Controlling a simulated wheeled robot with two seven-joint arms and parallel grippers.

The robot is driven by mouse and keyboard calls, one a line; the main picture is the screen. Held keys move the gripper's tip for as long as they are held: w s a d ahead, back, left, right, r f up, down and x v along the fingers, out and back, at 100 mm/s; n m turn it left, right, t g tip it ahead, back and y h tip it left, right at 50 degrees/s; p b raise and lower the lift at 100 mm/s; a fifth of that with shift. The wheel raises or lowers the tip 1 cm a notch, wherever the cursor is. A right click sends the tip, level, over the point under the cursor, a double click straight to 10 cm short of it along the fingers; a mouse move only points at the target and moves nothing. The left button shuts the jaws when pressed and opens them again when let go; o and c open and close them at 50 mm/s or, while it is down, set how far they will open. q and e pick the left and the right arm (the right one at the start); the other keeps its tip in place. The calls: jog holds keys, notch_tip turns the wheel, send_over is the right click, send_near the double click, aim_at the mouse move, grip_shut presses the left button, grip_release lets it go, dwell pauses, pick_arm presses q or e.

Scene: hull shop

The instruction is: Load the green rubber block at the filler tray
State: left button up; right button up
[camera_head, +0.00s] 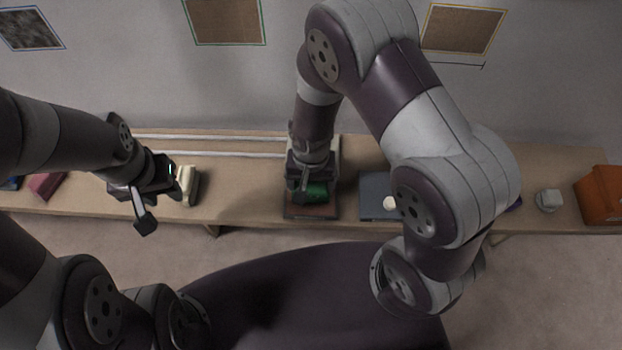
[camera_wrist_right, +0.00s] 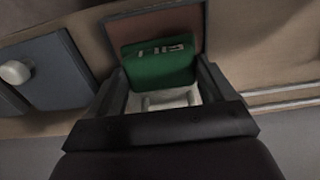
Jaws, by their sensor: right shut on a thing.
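The green rubber block (camera_head: 318,192) is in my right gripper (camera_head: 308,188), over a tray with a reddish-brown floor and dark rim (camera_head: 310,212). In the right wrist view the green block (camera_wrist_right: 160,62) sits between the two fingers of the right gripper (camera_wrist_right: 162,85), with pale marks on its top. The tray (camera_wrist_right: 190,20) shows behind and beside it. Whether the block touches the tray floor I cannot tell. My left gripper (camera_head: 150,200) hangs at the bench's left part, next to a cream block (camera_head: 187,184); its jaw gap is unclear.
The long wooden bench (camera_head: 245,190) carries a blue-grey plate (camera_head: 375,190) with a white knob (camera_head: 389,203) right of the tray. A pale block (camera_head: 548,200) and an orange bin (camera_head: 600,195) stand further right. A dark red block (camera_head: 46,185) lies far left. Rails (camera_head: 225,154) run along the back.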

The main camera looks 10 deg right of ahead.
aim_at(311, 185)
jog(key=shift+f, duration=0.4)
jog(key=shift+f, duration=0.1)
dwell(1.2)
notch_tip(311, 185, up, 7)
jog(key=p, duration=0.7)
dwell(0.7)
